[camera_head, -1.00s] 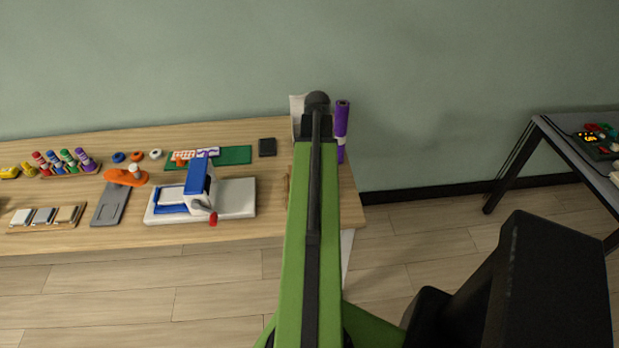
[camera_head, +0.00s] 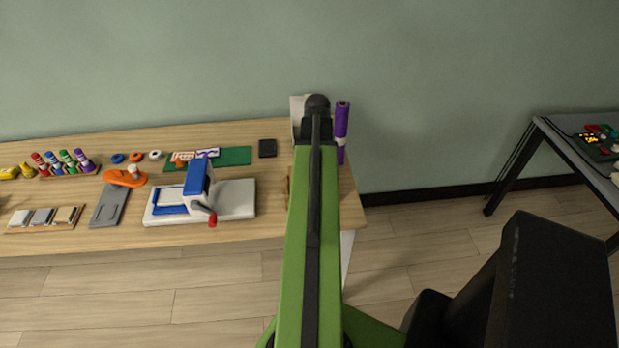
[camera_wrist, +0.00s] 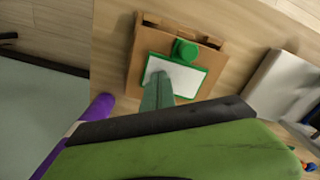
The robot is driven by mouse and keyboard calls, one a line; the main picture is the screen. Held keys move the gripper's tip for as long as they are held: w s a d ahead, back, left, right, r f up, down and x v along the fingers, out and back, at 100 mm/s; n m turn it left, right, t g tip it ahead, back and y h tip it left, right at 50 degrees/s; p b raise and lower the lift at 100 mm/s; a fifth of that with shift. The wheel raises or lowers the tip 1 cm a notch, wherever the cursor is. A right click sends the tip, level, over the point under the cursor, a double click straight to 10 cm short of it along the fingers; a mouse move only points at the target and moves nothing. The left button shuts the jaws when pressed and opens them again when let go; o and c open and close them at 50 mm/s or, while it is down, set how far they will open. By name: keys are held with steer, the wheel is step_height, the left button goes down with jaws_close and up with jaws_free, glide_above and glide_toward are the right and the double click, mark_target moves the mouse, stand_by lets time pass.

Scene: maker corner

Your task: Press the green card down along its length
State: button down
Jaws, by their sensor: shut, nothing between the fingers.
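In the wrist view, a white card with a green border (camera_wrist: 188,83) lies flat on a brown wooden holder (camera_wrist: 136,66). A round green knob (camera_wrist: 185,48) stands at the card's far edge. My gripper (camera_wrist: 160,80) is shut and empty, its grey-green fingers over the left part of the card. I cannot tell whether the tips touch it. The fingers hide a strip of the card, and my arm covers the view below. In the head view my arm hides the card and my gripper; only a sliver of the brown holder (camera_head: 289,191) shows.
A white-and-blue press (camera_head: 235,200) with a red-ended handle stands left of my arm. A purple roll (camera_head: 341,125) stands upright close on the right. A green mat (camera_head: 236,156) and a small black block (camera_head: 267,148) lie behind the press. The table's right edge is near.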

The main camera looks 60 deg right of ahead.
stand_by(0.4)
step_height(320, 180, up, 5)
steer(key=p, duration=0.5)
steer(key=shift+f, duration=0.1)
stand_by(0.3)
